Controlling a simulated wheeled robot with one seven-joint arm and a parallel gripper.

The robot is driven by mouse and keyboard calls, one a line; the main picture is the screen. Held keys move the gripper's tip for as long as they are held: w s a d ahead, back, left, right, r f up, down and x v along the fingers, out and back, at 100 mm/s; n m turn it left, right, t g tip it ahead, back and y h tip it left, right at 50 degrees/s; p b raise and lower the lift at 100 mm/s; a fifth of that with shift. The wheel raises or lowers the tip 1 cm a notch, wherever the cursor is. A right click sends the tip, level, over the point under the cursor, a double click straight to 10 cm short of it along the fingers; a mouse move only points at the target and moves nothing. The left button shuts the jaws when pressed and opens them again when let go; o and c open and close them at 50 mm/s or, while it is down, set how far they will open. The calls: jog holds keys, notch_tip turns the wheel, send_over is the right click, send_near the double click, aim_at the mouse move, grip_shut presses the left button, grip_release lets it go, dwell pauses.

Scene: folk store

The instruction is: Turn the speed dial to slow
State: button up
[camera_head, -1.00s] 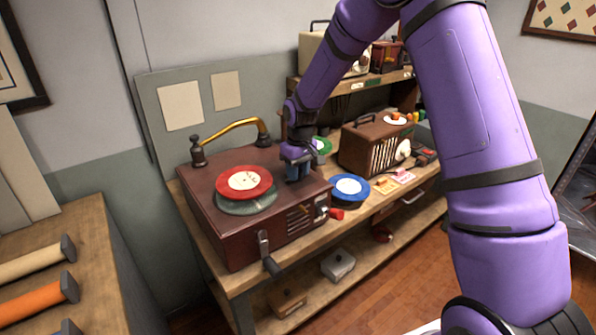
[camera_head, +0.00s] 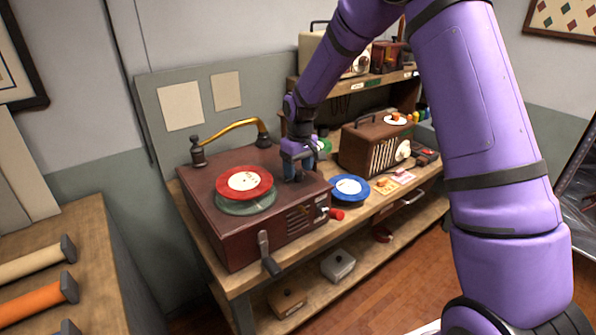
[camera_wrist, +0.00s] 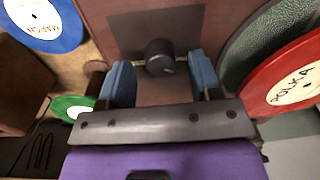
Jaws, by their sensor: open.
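The record player (camera_head: 215,217) is a dark red-brown box on the wooden bench. In the wrist view a small round black dial (camera_wrist: 160,55) stands on its top panel, near a dark plate; I take it to be the speed dial. My gripper (camera_wrist: 159,68) is open, with one blue finger on each side of the dial and visible gaps between. In the head view my gripper (camera_head: 295,176) is down at the record player's right rear, hiding the dial. The dial's marking cannot be read.
A red POLKA record (camera_head: 244,182) lies on the turntable, close to my gripper. A brass tone arm (camera_head: 235,127) rises behind. A blue record (camera_head: 349,187) and a brown radio (camera_head: 375,145) stand to the right. A crank (camera_head: 267,254) juts out in front.

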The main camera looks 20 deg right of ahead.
aim_at(299, 171)
notch_tip(299, 171, up, 10)
jog(key=shift+d+f, duration=0.2)
jog(key=shift+f, duration=0.05)
jog(key=shift+r, duration=0.1)
dwell(0.4)
jog(key=s+d+r+m+t, duration=0.2)
jog(key=s+d+r+t, duration=0.1)
jog(key=s+r, duration=1.25)
jog(key=s+d+r+m+t, duration=0.1)
jog(key=s+d+m+t, duration=0.1)
jog(key=s, duration=2)
jog(key=shift+d+m, duration=0.3)
jog(key=shift+d, duration=0.4)
